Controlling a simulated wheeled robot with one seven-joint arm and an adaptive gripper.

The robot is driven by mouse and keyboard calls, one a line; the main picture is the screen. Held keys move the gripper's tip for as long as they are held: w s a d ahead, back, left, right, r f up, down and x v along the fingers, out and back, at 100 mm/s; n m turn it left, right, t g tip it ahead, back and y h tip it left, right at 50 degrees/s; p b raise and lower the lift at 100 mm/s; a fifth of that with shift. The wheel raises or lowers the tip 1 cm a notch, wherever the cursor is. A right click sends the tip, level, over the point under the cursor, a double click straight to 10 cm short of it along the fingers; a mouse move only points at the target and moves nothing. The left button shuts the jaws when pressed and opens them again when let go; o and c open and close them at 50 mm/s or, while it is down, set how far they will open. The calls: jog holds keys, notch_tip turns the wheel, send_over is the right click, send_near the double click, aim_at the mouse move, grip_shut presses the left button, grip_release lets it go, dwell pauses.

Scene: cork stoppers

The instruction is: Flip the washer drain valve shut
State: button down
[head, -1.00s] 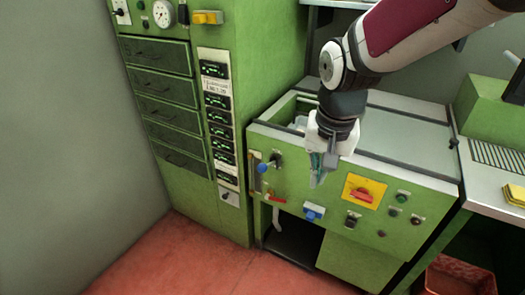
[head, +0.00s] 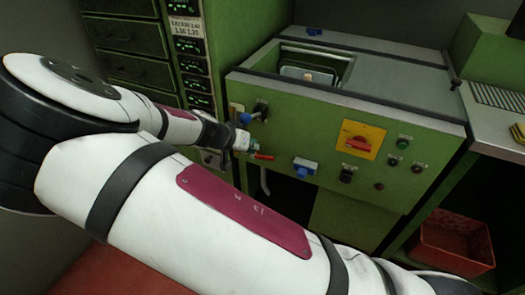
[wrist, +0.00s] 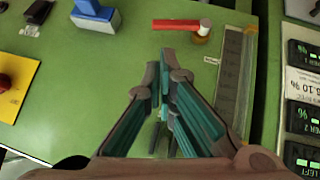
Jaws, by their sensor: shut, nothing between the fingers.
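The drain valve appears to be the red lever (head: 263,156) on the lower left of the washer's green front panel. In the wrist view the red lever (wrist: 177,25) lies flat across the picture, with a white end over a brass-coloured stem (wrist: 202,38). In the head view it points right, roughly level. My gripper (head: 254,144) is just above the lever in the head view, its fingers together and empty. In the wrist view my gripper (wrist: 170,62) points toward the lever, with a small visible gap; I cannot tell the depth.
A blue switch (head: 304,167) and a yellow plate with a red knob (head: 359,140) are to the right. A tall green cabinet (head: 226,30) stands close on the left. An open basin (head: 318,64) tops the washer.

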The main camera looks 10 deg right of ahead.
aim_at(262, 157)
jog(key=shift+t, duration=0.3)
jog(key=x, duration=0.3)
jog(key=b+x, duration=0.1)
jog(key=x, duration=0.3)
jog(key=a+b+x, duration=0.1)
jog(key=x, duration=0.2)
jog(key=shift+w+d+f, duration=0.1)
jog(key=shift+w+f, duration=0.2)
jog(key=shift+w, duration=0.1)
jog(key=shift+s+d+f+b, duration=0.45)
jog(key=shift+d+f+b, duration=0.15)
jog(key=shift+f, duration=0.2)
jog(key=shift+r, duration=0.2)
